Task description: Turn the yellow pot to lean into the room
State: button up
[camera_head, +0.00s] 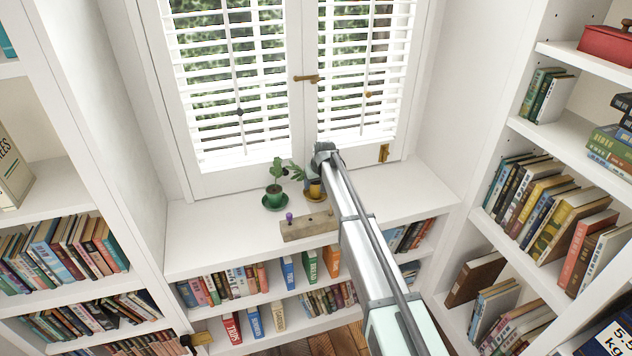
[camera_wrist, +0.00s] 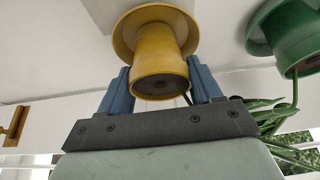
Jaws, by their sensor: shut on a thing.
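The yellow pot (camera_head: 315,192) stands on a yellow saucer on the white window ledge, partly hidden behind my arm in the head view. In the wrist view, the yellow pot (camera_wrist: 160,70) sits between the two blue fingers of my gripper (camera_wrist: 160,76), which is shut on it. The gripper (camera_head: 316,181) comes down over the ledge in the head view. Green leaves (camera_head: 298,172) reach left of the yellow pot, toward the green pot; I cannot tell for certain which pot they grow from.
A green pot (camera_head: 274,190) with a plant stands on a green saucer close to the left. A wooden block (camera_head: 310,226) with a purple knob lies in front. Shuttered windows (camera_head: 235,90) stand behind. The ledge's right part (camera_head: 400,185) is clear.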

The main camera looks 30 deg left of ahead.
jog(key=o, duration=1.5)
